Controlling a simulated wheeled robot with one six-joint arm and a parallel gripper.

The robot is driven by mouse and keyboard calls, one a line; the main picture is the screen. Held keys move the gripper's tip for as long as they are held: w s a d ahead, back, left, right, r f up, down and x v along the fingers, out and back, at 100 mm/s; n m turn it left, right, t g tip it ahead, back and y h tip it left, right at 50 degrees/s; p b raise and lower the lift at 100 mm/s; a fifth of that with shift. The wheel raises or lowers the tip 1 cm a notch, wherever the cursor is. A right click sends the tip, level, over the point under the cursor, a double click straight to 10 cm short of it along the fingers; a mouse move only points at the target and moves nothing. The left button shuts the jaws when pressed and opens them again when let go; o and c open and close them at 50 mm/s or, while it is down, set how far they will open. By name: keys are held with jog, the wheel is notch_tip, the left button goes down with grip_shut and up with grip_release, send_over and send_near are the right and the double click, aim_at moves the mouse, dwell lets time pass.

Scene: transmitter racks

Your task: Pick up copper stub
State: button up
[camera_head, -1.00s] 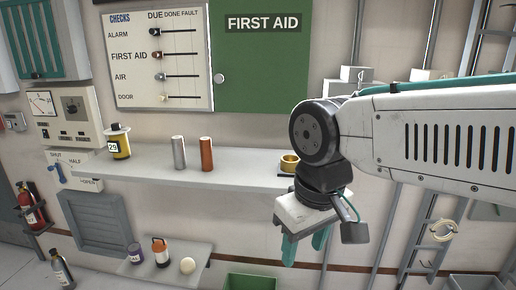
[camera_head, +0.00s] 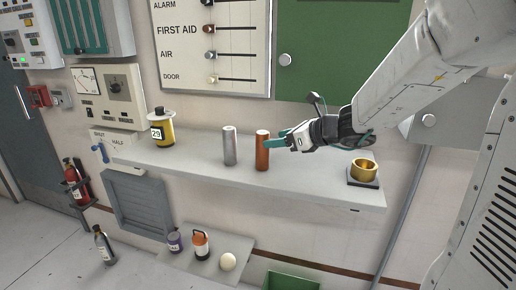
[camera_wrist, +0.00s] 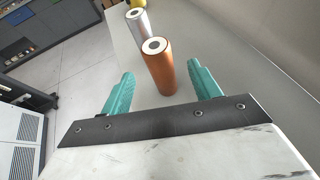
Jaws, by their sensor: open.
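The copper stub (camera_head: 262,151) is an upright copper-coloured cylinder on the grey shelf (camera_head: 320,184). My gripper (camera_head: 276,142) is open, level with the stub and reaching in from its right. In the wrist view the copper stub (camera_wrist: 158,68) stands just ahead of and between the two teal fingers of my gripper (camera_wrist: 163,88), with a gap to each finger. Whether its near side is inside the fingertips is hard to tell. Nothing is held.
A silver cylinder (camera_head: 229,146) stands close to the left of the copper stub, and in the wrist view (camera_wrist: 138,24) just beyond it. A yellow canister (camera_head: 161,129) is farther left. A brass cup (camera_head: 364,170) sits right. The wall is behind the shelf.

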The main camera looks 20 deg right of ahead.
aim_at(258, 140)
jog(key=x, duration=0.8)
jog(key=shift+a+r, duration=0.15)
jog(key=shift+r, duration=0.1)
jog(key=c, duration=1.2)
